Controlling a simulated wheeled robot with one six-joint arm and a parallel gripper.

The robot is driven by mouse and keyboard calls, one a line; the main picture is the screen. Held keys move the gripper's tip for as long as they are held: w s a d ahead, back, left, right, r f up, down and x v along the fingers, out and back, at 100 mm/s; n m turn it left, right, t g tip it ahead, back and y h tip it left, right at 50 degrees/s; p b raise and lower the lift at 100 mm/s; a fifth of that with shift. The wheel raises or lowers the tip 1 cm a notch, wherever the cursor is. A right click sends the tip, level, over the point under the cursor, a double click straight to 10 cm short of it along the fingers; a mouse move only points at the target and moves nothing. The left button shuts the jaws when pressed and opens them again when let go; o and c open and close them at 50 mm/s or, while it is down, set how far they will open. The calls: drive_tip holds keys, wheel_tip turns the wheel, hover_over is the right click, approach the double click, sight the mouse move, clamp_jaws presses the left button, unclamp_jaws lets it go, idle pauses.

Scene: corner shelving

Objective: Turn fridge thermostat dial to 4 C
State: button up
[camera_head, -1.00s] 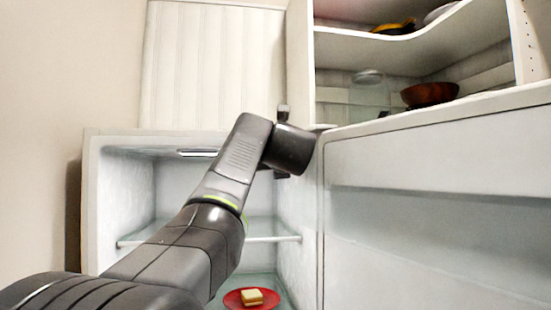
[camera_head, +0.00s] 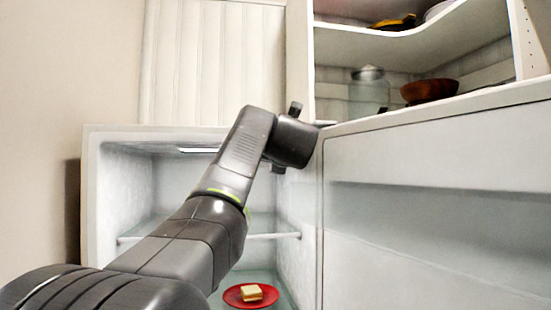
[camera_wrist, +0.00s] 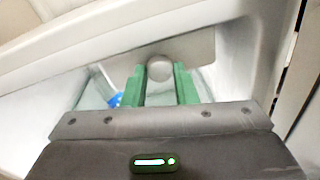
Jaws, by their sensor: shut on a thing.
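The thermostat dial (camera_wrist: 160,69) is a round, pale knob on a light panel (camera_wrist: 196,46) in the wrist view. My gripper (camera_wrist: 160,80) has its two green fingers on either side of the dial and is shut on it. The dial's markings cannot be read. In the head view the open fridge (camera_head: 118,134) stands behind my arm. My wrist hides the dial and the fingers there.
A red plate (camera_head: 234,297) with a sandwich-like item (camera_head: 251,293) lies low in the fridge, below a glass shelf (camera_head: 272,236). The open fridge door (camera_head: 430,160) is at right. Above it, shelves hold a brown bowl (camera_head: 429,91) and a glass jar (camera_head: 368,92). A blue-ended clear object (camera_wrist: 114,99) is left of my fingers.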

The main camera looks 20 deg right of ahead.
drive_tip(key=o, duration=1)
drive_tip(key=shift+s, duration=0.15)
drive_tip(key=b+v, duration=0.3)
drive_tip(key=v, duration=1)
drive_tip(key=shift+s, duration=0.3)
drive_tip(key=shift+w, duration=0.1)
drive_tip(key=r+p+x, duration=0.1)
drive_tip(key=p+x, duration=0.2)
drive_tip(key=x, duration=1)
drive_tip(key=shift+w+f, duration=0.35)
drive_tip(key=shift+f, duration=0.15)
